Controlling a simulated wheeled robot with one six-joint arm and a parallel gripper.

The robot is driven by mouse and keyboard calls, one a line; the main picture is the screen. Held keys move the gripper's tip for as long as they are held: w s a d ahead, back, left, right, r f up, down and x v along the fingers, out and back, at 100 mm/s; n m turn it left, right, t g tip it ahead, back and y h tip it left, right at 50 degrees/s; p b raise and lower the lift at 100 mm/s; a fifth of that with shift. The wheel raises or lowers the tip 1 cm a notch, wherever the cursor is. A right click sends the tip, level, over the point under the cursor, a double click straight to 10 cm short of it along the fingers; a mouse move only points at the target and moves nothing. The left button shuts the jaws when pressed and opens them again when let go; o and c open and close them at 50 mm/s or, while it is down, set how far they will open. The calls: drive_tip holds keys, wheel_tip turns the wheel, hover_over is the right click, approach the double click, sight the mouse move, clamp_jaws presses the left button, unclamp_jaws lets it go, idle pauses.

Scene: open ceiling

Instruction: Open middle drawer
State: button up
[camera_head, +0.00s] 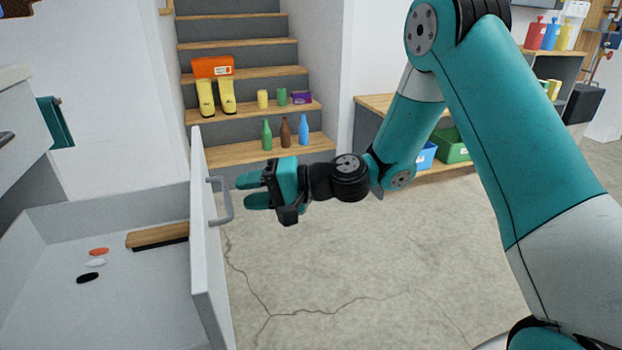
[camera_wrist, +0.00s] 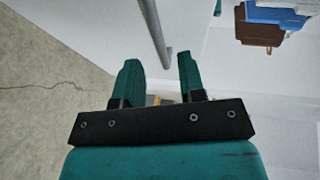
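A white drawer (camera_head: 203,262) is pulled well out from the cabinet at the left, and its inside is in view. Its front panel carries a grey bar handle (camera_head: 227,200). I cannot tell from these frames whether it is the middle one. My gripper (camera_head: 252,192) is at the right of the handle, near its upper part, with its teal fingers pointing left toward the panel. In the wrist view the fingers (camera_wrist: 160,78) are apart with nothing between them, and the grey handle bar (camera_wrist: 155,32) shows just beyond the tips. I cannot tell whether they touch it.
The drawer holds a wooden brush (camera_head: 158,237) and small orange, white and black oval pieces (camera_head: 95,263). Another cabinet front (camera_head: 25,130) is above it at the left. Stairs (camera_head: 245,95) with boots and bottles stand behind. The cracked floor (camera_head: 340,270) right of the drawer is clear.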

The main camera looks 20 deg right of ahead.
drive_tip(key=p+v, duration=0.2)
drive_tip(key=v, duration=1)
drive_tip(key=shift+d, duration=0.2)
drive_tip(key=shift+s+a, duration=0.1)
drive_tip(key=s+a+r+n+g+h, duration=0.35)
drive_tip(key=s+a+n+g, duration=0.4)
drive_tip(key=s, duration=0.35)
drive_tip(key=s+d+r+n+h, duration=0.2)
drive_tip(key=s+r+n+h, duration=0.2)
drive_tip(key=s+h, duration=0.5)
wheel_tip(320, 180, up, 33)
drive_tip(key=s+y+p, duration=0.2)
drive_tip(key=p, duration=3.2)
drive_tip(key=shift+a, duration=0.25)
drive_tip(key=shift+f+t+y, duration=0.15)
drive_tip(key=shift+t+y, duration=0.1)
